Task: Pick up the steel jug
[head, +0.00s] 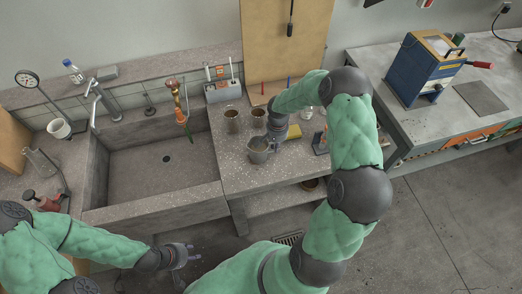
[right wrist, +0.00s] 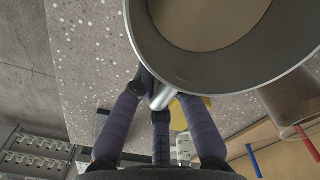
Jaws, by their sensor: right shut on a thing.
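The steel jug (head: 259,154) is at the front of the speckled bench top, right of the sink, with its mouth facing up. My right gripper (head: 271,141) is shut on its handle from the right. In the right wrist view the jug (right wrist: 180,65) fills the upper right, and the fingers (right wrist: 160,108) close around its metal handle. A tan surface shows inside the jug. I cannot tell whether its base touches the bench. My left gripper (head: 188,255) is empty and open, low in front of the sink.
A yellow sponge-like block (head: 294,132) lies near my right wrist. The stone sink (head: 150,165) is left of the jug. A wooden board (head: 285,45) stands behind. The front bench edge is close.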

